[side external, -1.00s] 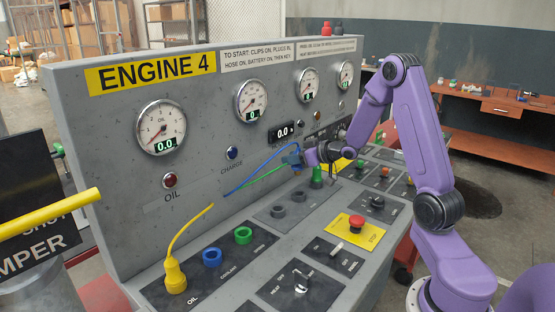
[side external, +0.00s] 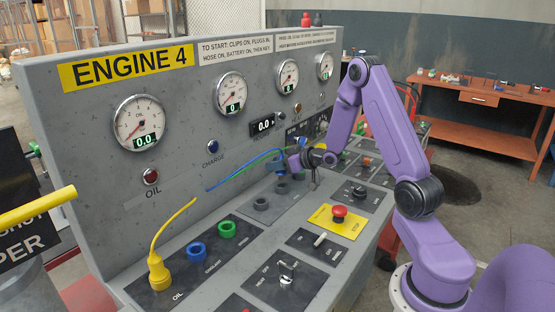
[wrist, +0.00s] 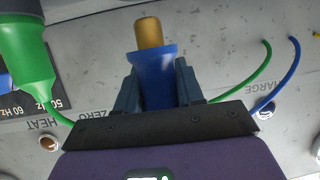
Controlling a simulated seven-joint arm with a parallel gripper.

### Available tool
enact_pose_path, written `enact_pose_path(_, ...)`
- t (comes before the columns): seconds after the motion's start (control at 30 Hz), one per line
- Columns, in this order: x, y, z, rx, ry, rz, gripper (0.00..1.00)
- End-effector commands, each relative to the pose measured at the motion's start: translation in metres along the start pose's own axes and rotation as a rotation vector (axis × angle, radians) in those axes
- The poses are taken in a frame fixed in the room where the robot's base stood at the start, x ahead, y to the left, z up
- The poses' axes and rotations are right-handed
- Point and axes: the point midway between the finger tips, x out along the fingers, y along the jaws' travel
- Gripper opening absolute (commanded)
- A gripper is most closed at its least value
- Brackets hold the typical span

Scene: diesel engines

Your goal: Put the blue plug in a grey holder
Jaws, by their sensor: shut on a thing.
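My gripper (side external: 283,164) is shut on the blue plug, seen in the wrist view (wrist: 153,75) between the two fingers with its brass tip showing. In the side view the gripper is close above the grey holders, and the plug can hardly be told from the fingers. One grey holder (side external: 261,204) is empty at the front. The other (side external: 281,188) lies just below the gripper; whether the plug touches it I cannot tell. A blue cable (side external: 232,176) runs from the plug to the panel. A green plug (wrist: 25,65) is close to the left in the wrist view.
A yellow plug (side external: 157,272) stands in the front row beside a blue socket (side external: 196,252) and a green socket (side external: 226,230). A red stop button (side external: 339,213) and switches are on the console. The upright gauge panel (side external: 180,150) rises behind; cables hang from it.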

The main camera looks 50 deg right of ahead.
Motion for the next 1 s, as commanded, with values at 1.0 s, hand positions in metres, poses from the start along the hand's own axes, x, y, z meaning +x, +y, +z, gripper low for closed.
enact_pose_path(1.0, 0.015, 0.000, 0.037, -0.001, 0.001, 0.001, 0.05)
